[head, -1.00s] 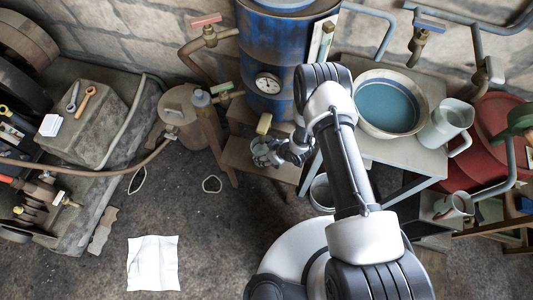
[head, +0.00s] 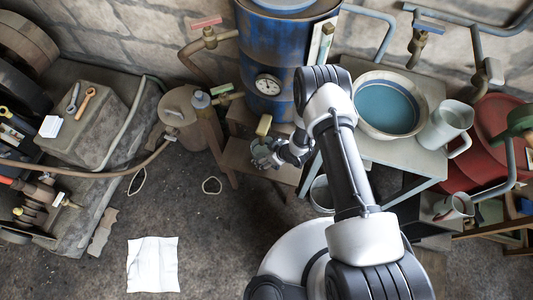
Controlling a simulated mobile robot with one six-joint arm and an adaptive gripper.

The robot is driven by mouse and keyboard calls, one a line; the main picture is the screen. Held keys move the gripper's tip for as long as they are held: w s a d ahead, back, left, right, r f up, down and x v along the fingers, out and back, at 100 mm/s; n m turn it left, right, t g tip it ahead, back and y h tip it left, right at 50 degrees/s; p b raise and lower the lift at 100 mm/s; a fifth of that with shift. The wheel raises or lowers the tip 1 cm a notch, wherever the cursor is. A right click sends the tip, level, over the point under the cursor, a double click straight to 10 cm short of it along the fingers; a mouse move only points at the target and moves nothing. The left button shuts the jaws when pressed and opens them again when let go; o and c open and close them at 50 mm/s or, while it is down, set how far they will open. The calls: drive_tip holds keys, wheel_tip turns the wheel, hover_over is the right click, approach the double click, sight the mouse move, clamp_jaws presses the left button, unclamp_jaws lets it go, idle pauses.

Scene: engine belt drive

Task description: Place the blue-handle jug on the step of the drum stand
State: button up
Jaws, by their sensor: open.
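The blue drum (head: 272,48) stands on a brown wooden stand with a low step (head: 236,158) at its front. My gripper (head: 268,153) is open over this step, reaching in from the right. A small grey-green form shows at its fingers. It may be a jug, but it is too small and too covered by the fingers to tell it apart, and no blue handle shows there. A pale jug (head: 443,127) with a light handle stands on the grey table at the right. A second pale jug (head: 452,206) stands lower down at the right.
The grey table (head: 432,165) holds a wide basin (head: 389,105) of blue liquid. A metal can (head: 181,117) stands left of the stand. A bucket (head: 321,194) sits under the table. A white sheet (head: 152,264) lies on the floor; the floor around it is mostly clear.

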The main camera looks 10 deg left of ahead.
drive_tip(key=p+v, duration=0.4)
drive_tip(key=v, duration=0.8)
drive_tip(key=shift+r+p, duration=0.15)
drive_tip(key=shift+p, duration=0.15)
